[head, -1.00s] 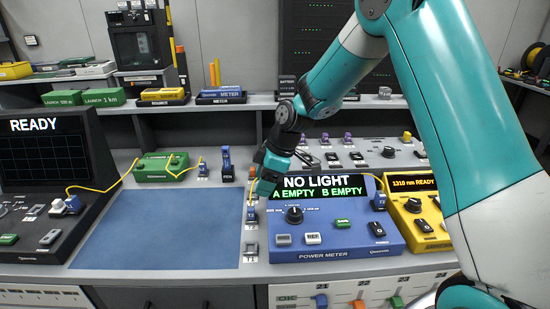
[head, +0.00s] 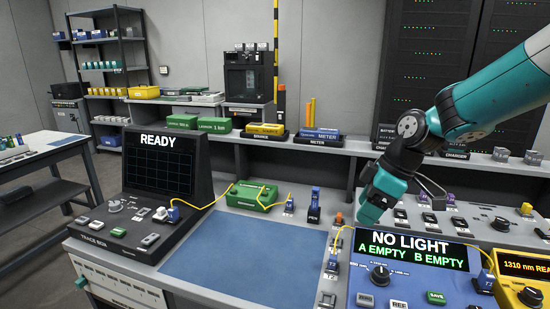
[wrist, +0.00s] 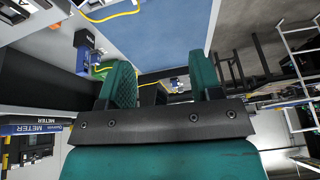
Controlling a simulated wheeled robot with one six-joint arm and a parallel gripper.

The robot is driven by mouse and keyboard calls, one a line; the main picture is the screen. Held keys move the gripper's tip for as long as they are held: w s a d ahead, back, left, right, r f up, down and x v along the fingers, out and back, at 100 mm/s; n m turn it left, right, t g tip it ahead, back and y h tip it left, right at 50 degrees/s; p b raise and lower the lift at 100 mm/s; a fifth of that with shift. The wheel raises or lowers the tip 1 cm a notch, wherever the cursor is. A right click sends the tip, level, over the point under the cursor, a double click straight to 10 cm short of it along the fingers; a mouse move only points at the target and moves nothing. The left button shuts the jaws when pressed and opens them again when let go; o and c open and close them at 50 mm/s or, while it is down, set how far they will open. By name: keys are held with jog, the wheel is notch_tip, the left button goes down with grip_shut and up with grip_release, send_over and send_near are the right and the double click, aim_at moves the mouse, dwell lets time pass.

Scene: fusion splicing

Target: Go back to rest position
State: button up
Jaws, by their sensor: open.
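My gripper (head: 372,205) is in the air at the right of the head view, over the bench behind the blue power meter (head: 378,300). In the wrist view its two green fingers (wrist: 162,80) stand apart with nothing held between them. The power meter's screen reads NO LIGHT, A EMPTY, B EMPTY.
A blue mat (head: 235,258) lies clear on the bench. The trace box (head: 120,235) reads READY, and a yellow cable runs from it to a green launch box (head: 251,196). A yellow source (head: 520,290) stands at right. A shelf with METER (head: 318,137) boxes runs behind.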

jog(key=s+a+r+m, duration=0.2)
jog(key=s+a, duration=0.1)
jog(key=s, duration=0.5)
jog(key=s+a+r+m+g+p, duration=0.1)
jog(key=s+a+r, duration=0.1)
jog(key=s, duration=0.7)
jog(key=s+a+r+m+p, duration=0.1)
jog(key=s+a+r+m, duration=0.1)
jog(key=s, duration=0.6)
jog(key=shift+s+a+r+m+g, duration=0.3)
jog(key=shift+s+a+r, duration=0.05)
jog(key=shift+a+r, duration=0.4)
jog(key=shift+a, duration=0.1)
